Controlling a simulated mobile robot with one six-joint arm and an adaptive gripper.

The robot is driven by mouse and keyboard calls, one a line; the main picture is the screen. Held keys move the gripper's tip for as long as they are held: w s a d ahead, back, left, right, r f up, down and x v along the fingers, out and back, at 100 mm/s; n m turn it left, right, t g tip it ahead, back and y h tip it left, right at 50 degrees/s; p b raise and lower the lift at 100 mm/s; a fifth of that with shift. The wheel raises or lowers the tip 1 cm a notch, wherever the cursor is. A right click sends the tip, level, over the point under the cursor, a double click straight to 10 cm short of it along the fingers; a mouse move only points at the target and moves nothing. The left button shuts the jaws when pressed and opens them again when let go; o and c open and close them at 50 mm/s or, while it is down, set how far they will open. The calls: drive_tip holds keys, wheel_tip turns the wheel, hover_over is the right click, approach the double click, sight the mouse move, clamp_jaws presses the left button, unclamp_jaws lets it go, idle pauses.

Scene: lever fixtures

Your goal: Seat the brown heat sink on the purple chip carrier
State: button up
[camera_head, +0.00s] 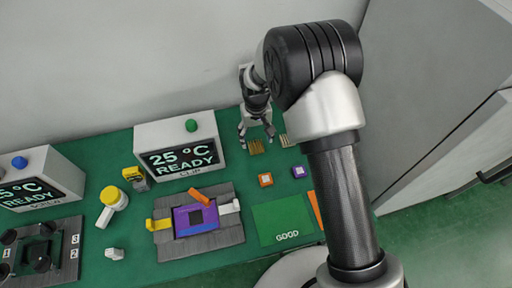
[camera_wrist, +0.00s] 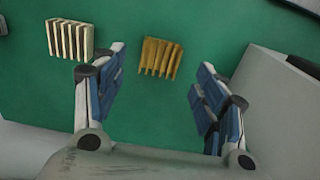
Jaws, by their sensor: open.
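The brown heat sink (camera_wrist: 160,57) is a small finned block lying on the green table, fins showing, between and beyond my fingertips in the wrist view. It also shows in the head view (camera_head: 256,147), just below my gripper (camera_head: 257,138). My gripper (camera_wrist: 158,85) is open and empty, with one blue-padded finger on each side of the heat sink's line. The purple chip carrier (camera_head: 181,222) sits in a grey fixture (camera_head: 228,240) at the table's front middle. It has a dark square in its centre, an orange lever, a yellow lever at left and a white one at right.
A cream heat sink (camera_wrist: 70,38) lies left of the brown one in the wrist view. Orange (camera_head: 265,180) and purple (camera_head: 299,172) chips and a green GOOD mat (camera_head: 283,221) lie right of the fixture. A display box (camera_head: 180,145) reading 25 °C READY stands behind the fixture.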

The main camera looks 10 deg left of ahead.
sight(256, 145)
wheel_tip(256, 145, down, 5)
drive_tip(key=shift+r+b, duration=0.15)
drive_tip(key=shift+b, duration=0.6)
drive_tip(key=shift+r, duration=0.1)
drive_tip(key=shift+c, duration=0.6)
drive_tip(key=c, duration=1)
drive_tip(key=shift+r, duration=0.1)
drive_tip(key=shift+c, duration=0.2)
wheel_tip(256, 145, up, 19)
drive_tip(key=p, duration=0.5)
drive_tip(key=s+d+f, duration=0.3)
drive_tip(key=d+f, duration=0.2)
drive_tip(key=d, duration=0.3)
drive_tip(key=s+d+f, duration=0.3)
drive_tip(key=d+f, duration=0.2)
drive_tip(key=d, duration=0.3)
drive_tip(key=shift+s+d, duration=0.2)
drive_tip(key=shift+f, duration=0.1)
